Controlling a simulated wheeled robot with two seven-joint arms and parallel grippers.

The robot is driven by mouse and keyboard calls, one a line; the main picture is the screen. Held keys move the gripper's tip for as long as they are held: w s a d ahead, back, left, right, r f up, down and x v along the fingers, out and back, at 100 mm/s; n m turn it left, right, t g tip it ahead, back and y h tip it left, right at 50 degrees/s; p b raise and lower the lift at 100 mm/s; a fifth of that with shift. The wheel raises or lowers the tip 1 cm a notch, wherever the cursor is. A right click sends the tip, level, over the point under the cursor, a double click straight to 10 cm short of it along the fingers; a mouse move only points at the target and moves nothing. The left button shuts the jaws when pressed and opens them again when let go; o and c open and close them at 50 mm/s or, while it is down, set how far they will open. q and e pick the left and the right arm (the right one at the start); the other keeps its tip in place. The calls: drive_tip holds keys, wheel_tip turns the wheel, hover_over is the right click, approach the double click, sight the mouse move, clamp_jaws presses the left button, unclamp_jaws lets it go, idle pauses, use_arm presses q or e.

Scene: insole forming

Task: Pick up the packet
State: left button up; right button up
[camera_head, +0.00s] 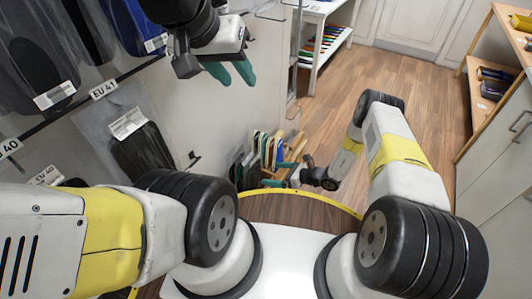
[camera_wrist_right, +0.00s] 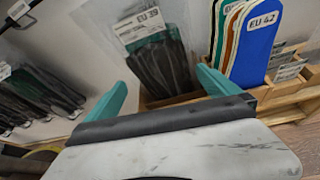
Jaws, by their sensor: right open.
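In the right wrist view, a clear packet (camera_wrist_right: 165,65) with dark insoles and a label reading EU 39 stands ahead, between the lines of my right gripper's (camera_wrist_right: 165,90) two teal fingers. The fingers are spread wide with nothing between their tips. In the head view, my right gripper (camera_head: 278,175) is low, beside the insole rack near the wall. My left gripper (camera_head: 236,75) is high, by the hanging packets, with its teal fingers apart and empty. A hanging packet (camera_head: 138,140) with a white label is on the wall at left, under the EU 41 tag.
Coloured insoles (camera_wrist_right: 258,48), the front one blue and marked EU 42, stand in a wooden rack (camera_wrist_right: 285,93) right of the packet. More dark packets (camera_wrist_right: 35,95) hang at left. A white shelf (camera_head: 325,40) stands at the back. Wooden floor (camera_head: 400,75) is clear beyond.

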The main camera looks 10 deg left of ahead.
sight(257, 174)
drive_tip(key=x, duration=0.2)
drive_tip(key=f+x, duration=0.1)
drive_tip(key=x, duration=0.3)
drive_tip(key=shift+s+a+f, duration=0.2)
drive_tip(key=shift+s+f, duration=0.1)
drive_tip(key=shift+w+a+f, duration=0.2)
drive_tip(key=shift+a, duration=0.25)
drive_tip(key=c, duration=1.9)
